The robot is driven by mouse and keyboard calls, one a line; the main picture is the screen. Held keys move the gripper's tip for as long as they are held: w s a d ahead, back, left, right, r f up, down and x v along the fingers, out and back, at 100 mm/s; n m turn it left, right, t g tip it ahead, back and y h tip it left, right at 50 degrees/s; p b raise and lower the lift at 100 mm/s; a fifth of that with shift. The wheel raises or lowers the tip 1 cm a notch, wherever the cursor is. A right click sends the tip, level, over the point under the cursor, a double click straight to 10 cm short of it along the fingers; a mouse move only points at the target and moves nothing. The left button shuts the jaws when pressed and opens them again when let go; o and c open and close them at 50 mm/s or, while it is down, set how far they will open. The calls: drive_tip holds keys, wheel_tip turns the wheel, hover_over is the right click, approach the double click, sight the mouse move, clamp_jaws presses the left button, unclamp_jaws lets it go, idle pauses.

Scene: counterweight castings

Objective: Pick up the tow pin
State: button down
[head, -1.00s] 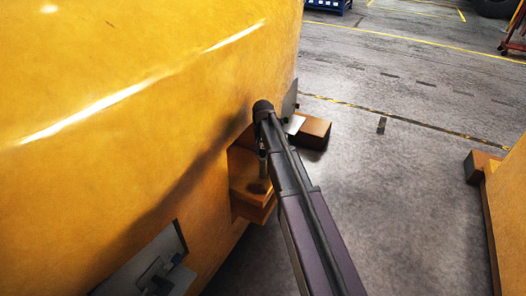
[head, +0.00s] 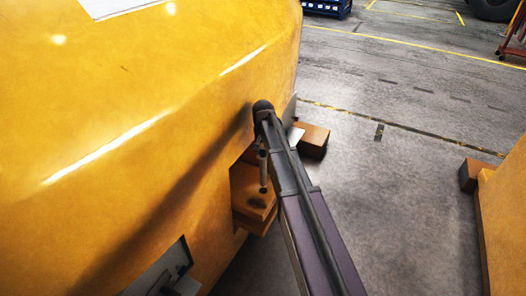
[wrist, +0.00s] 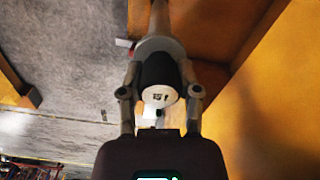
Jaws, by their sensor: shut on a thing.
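The tow pin (wrist: 158,72) shows in the wrist view with a black grip, a white end face with dark marks, and a pale shaft running away toward the top. My gripper (wrist: 160,64) is shut on it, one finger at each side. In the head view the grey pin (head: 263,172) hangs upright beside my arm. Its lower end appears just above an orange ledge (head: 246,211) with a dark hole in it. My arm hides most of my gripper in the head view.
The yellow casting (head: 130,120) fills the left, close to my arm. Another yellow casting (head: 508,210) stands at the right with a brown block (head: 470,175). A brown block (head: 313,140) lies beyond my arm. Grey floor between the castings is clear.

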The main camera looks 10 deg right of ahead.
drive_tip(key=shift+r+p, duration=3.25)
drive_tip(key=shift+r, duration=0.35)
drive_tip(key=shift+s+r, duration=0.1)
drive_tip(key=shift+s, duration=0.05)
drive_tip(key=s+a+r+p, duration=0.2)
drive_tip(key=s+r+p, duration=0.4)
drive_tip(key=s, duration=0.6)
drive_tip(key=s+a+r+p, duration=0.3)
drive_tip(key=s+r+p, duration=0.3)
drive_tip(key=s, duration=0.6)
drive_tip(key=shift+a+n, duration=0.2)
drive_tip(key=shift+n, duration=0.1)
drive_tip(key=shift+d+r, duration=0.1)
drive_tip(key=shift+d, duration=0.1)
